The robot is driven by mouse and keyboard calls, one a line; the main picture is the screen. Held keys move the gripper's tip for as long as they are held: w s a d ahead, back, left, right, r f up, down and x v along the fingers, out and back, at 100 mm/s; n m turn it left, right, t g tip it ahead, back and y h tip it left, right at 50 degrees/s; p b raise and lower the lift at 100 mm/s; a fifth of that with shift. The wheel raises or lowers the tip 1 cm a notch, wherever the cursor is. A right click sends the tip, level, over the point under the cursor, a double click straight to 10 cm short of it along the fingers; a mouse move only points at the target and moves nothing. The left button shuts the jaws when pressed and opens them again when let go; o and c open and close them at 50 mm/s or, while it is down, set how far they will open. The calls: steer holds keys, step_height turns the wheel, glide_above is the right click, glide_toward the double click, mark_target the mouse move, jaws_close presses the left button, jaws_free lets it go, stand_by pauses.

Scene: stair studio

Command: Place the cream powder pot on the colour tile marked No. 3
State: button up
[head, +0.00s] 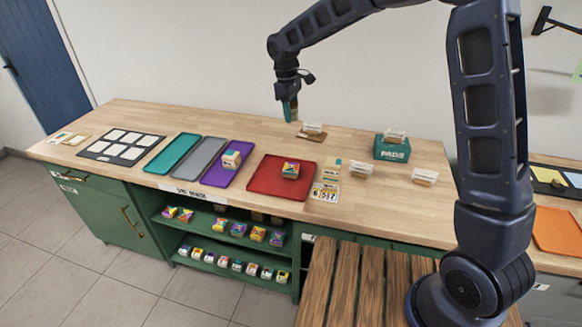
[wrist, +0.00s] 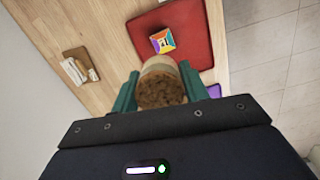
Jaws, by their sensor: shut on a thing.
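My gripper (head: 290,112) hangs above the back of the counter. In the wrist view its teal fingers (wrist: 160,92) are shut on a round pot (wrist: 160,68) with a cream side and a brown, grainy end facing the camera. The pot is hard to make out in the head view. Flat coloured pieces lie on the counter: teal (head: 172,154), grey (head: 200,160), purple (head: 216,178) and red (head: 262,184). I cannot read a No. 3 on any of them. The red one also shows beyond the pot in the wrist view (wrist: 195,35).
A multicoloured cube (head: 291,170) sits on the red piece and a pale block (head: 231,160) on the purple one. A black board with pale squares (head: 90,149) lies at left. Small boxes fill the shelves below.

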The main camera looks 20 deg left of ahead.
mark_target(292, 167)
step_height(292, 167, down, 20)
steer(key=shift+s+r, duration=0.1)
stand_by(0.6)
steer(key=shift+f, duration=0.2)
steer(key=o, duration=1)
steer(key=r, duration=0.4)
steer(key=a+r, duration=0.1)
steer(key=r, duration=0.7)
steer(key=shift+a+r, duration=0.1)
steer(key=shift+a, duration=0.15)
